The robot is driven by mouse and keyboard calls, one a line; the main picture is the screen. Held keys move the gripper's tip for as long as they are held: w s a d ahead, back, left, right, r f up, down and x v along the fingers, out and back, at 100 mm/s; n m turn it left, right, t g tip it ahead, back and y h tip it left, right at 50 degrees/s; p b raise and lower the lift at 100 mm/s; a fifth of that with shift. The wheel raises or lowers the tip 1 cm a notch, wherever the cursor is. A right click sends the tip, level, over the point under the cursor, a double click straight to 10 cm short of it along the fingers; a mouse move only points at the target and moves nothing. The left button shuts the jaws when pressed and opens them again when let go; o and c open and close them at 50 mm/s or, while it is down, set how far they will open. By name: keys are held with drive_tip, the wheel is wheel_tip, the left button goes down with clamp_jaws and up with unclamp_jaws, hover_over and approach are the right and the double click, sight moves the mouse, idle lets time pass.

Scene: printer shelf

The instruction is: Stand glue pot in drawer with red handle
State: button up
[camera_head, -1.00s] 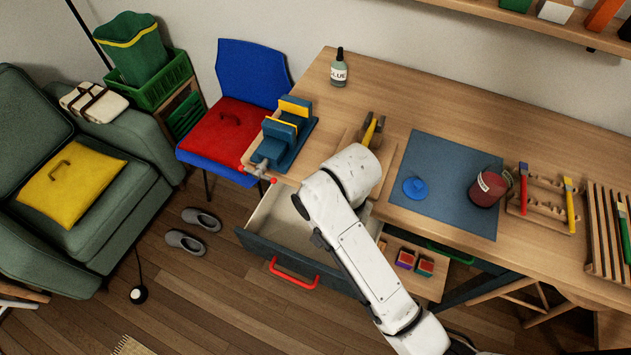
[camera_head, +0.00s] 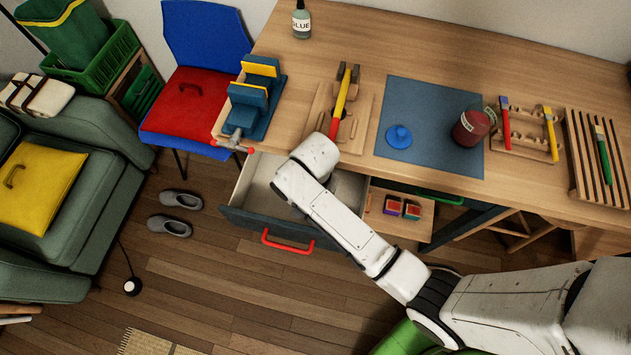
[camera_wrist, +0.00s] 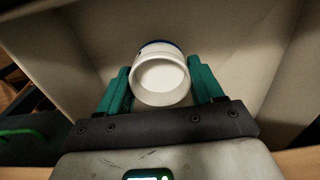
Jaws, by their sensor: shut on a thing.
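The drawer with the red handle (camera_head: 287,242) is pulled open under the left part of the workbench. My arm reaches over it and hides my gripper in the head view. In the wrist view my gripper (camera_wrist: 160,85) has its teal fingers shut on a white round pot (camera_wrist: 160,78) with a blue band at its far end, likely the glue pot. The pale drawer walls (camera_wrist: 90,28) surround it. Whether the pot touches the drawer floor cannot be told. A bottle labelled GLUE (camera_head: 301,20) stands at the back of the bench.
A blue vise (camera_head: 253,105) sits on the bench above the drawer, beside a hammer (camera_head: 341,102). A dark red pot (camera_head: 470,128) and a blue lid (camera_head: 399,137) are on the blue mat (camera_head: 425,95). A green drawer handle (camera_wrist: 22,132) is left in the wrist view.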

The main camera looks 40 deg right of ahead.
drive_tip(key=shift+f, duration=2.05)
drive_tip(key=shift+f, duration=0.15)
drive_tip(key=o, duration=1.2)
drive_tip(key=shift+c, duration=0.2)
wheel_tip(320, 180, up, 12)
drive_tip(key=s+d+r+n, duration=0.1)
drive_tip(key=s+d+n, duration=0.1)
drive_tip(key=s, duration=0.3)
drive_tip(key=s+d+r+n, duration=0.1)
drive_tip(key=s+d+n, duration=0.1)
drive_tip(key=s+n, duration=0.2)
drive_tip(key=s+d+r+n+t, duration=0.1)
drive_tip(key=s+d+n, duration=0.1)
drive_tip(key=s+n, duration=0.2)
drive_tip(key=s, duration=0.3)
drive_tip(key=shift+s, duration=0.3)
